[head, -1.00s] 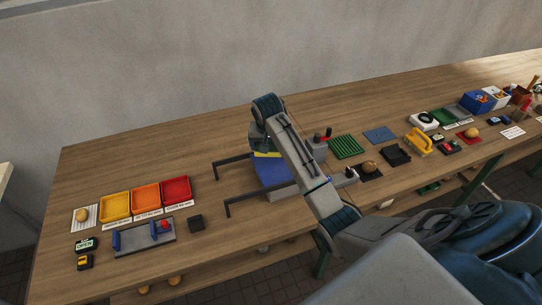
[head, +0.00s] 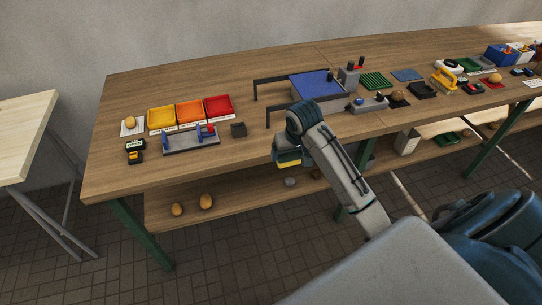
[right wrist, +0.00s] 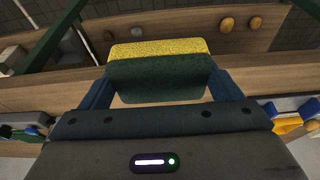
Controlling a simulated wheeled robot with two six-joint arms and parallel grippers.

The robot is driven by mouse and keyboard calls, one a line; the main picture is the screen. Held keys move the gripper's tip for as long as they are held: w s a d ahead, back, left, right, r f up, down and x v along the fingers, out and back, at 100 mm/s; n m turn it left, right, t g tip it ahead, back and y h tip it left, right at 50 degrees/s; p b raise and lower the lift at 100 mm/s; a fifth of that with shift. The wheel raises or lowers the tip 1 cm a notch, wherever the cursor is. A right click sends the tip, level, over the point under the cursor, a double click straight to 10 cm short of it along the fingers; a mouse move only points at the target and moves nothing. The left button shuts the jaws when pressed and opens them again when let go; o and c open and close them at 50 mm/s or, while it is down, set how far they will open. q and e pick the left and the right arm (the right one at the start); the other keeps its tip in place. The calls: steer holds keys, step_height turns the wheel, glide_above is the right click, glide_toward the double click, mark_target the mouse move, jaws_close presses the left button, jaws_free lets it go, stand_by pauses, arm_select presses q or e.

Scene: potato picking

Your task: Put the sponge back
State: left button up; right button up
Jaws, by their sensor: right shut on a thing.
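My right gripper (head: 288,160) is shut on a sponge (head: 288,164) in the head view, at the front edge of the long table. The right wrist view shows the sponge (right wrist: 155,50) close up, yellow on one face and dark green on the other. The two fingers of the gripper (right wrist: 158,82) press on its ends. In the head view the gripper hides part of the sponge. My left gripper is not in view.
A blue plate (head: 315,84) with dark bars lies on the long table (head: 200,90). Yellow, orange and red trays (head: 217,107) stand to the left. A green ridged mat (head: 374,81) and a flat blue mat (head: 407,75) lie to the right. Potatoes (head: 206,201) rest on the lower shelf.

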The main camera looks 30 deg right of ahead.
steer(key=shift+s+a, duration=0.15)
steer(key=shift+a, duration=0.1)
steer(key=w+d+p, duration=0.1)
steer(key=w, duration=0.3)
steer(key=w+d+f+p, duration=0.1)
steer(key=w+d, duration=0.1)
steer(key=w, duration=0.3)
steer(key=w+d+p, duration=0.2)
steer(key=w, duration=0.3)
steer(key=shift+d+f, duration=0.25)
steer(key=shift+f, duration=0.05)
steer(key=shift+w+d+f, duration=0.15)
steer(key=shift+w, duration=0.05)
steer(key=shift+w+f, duration=0.1)
steer(key=shift+w, duration=0.05)
steer(key=shift+f+p, duration=0.4)
steer(key=shift+p, duration=0.05)
step_height(320, 180, down, 2)
steer(key=shift+p, duration=0.5)
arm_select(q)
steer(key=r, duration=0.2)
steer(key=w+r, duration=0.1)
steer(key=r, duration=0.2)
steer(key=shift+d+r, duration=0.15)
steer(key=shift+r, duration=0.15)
arm_select(e)
steer(key=shift+f, duration=0.3)
steer(key=shift+f, duration=0.15)
